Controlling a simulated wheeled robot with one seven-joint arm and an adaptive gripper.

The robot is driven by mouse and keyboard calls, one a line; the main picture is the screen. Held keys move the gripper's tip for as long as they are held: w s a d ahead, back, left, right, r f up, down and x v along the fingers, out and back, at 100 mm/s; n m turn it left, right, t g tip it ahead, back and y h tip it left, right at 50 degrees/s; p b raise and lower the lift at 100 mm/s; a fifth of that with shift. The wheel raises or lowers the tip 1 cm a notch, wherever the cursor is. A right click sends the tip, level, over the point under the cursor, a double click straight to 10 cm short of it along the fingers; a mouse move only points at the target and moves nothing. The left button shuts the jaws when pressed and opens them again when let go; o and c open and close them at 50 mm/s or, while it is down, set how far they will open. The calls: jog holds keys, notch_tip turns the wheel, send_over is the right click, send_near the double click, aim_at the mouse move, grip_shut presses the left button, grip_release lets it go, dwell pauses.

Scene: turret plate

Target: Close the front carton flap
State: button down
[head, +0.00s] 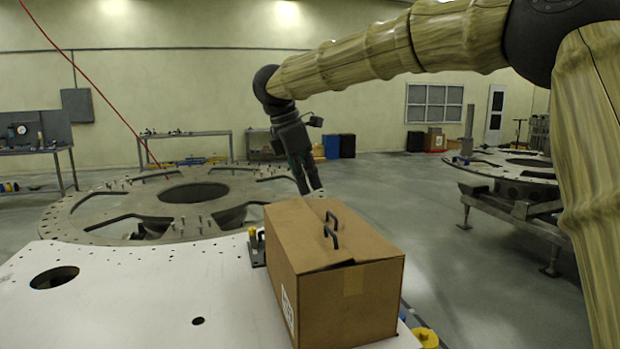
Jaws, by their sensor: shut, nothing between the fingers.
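A brown cardboard carton (345,305) stands on the white plate at the lower middle. The near edge of the top is slightly uneven, with a thin dark gap beside the front face; I cannot tell exactly how the front flap lies. My gripper (315,188) is shut and empty. It points down just beyond the carton's far edge in the picture, and its tips appear apart from the carton.
The white plate (130,290) has round holes and a small black and yellow fitting (256,245) left of the carton. A large grey turret ring (110,205) lies behind. Another ring on a stand (520,190) is at right. Floor between is clear.

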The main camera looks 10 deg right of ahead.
jog(key=p, duration=0.1)
send_near(331, 243)
notch_tip(331, 243, down, 2)
jog(key=shift+w+d+f+p, duration=0.1)
jog(key=shift+w+f+p, duration=0.05)
jog(key=shift+p, duration=1)
jog(key=shift+w+d+f, duration=0.1)
jog(key=shift+d+f, duration=0.05)
jog(key=shift+f, duration=0.35)
jog(key=shift+f, duration=0.1)
jog(key=shift+d+f+b, duration=0.7)
jog(key=shift+f+b, duration=0.1)
jog(key=shift+b, duration=0.2)
jog(key=shift+a+r, duration=0.1)
jog(key=shift+r, duration=0.1)
